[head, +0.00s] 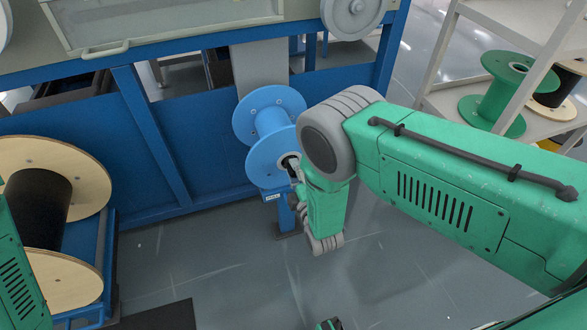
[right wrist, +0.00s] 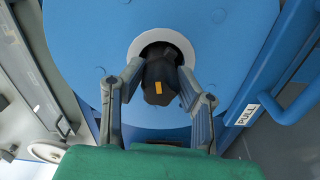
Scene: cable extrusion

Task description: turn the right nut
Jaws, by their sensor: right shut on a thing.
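The right nut (right wrist: 158,82) is a dark knob with an orange mark, at the centre of the blue spool (right wrist: 245,40) in the right wrist view. A white ring surrounds it. My right gripper (right wrist: 159,72) has one grey finger on each side of the nut and is shut on it. In the head view the blue spool (head: 268,122) stands near the middle, and my right gripper (head: 293,168) is at the hub of its near flange. The nut is mostly hidden there by the gripper and wrist.
A blue machine frame (head: 150,125) stands behind the spool. A wooden-flanged spool (head: 75,165) with black winding sits at the left. A shelf (head: 440,98) at the right holds a green spool (head: 505,88). A blue handle (right wrist: 290,112) by a PULL label is right of the gripper.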

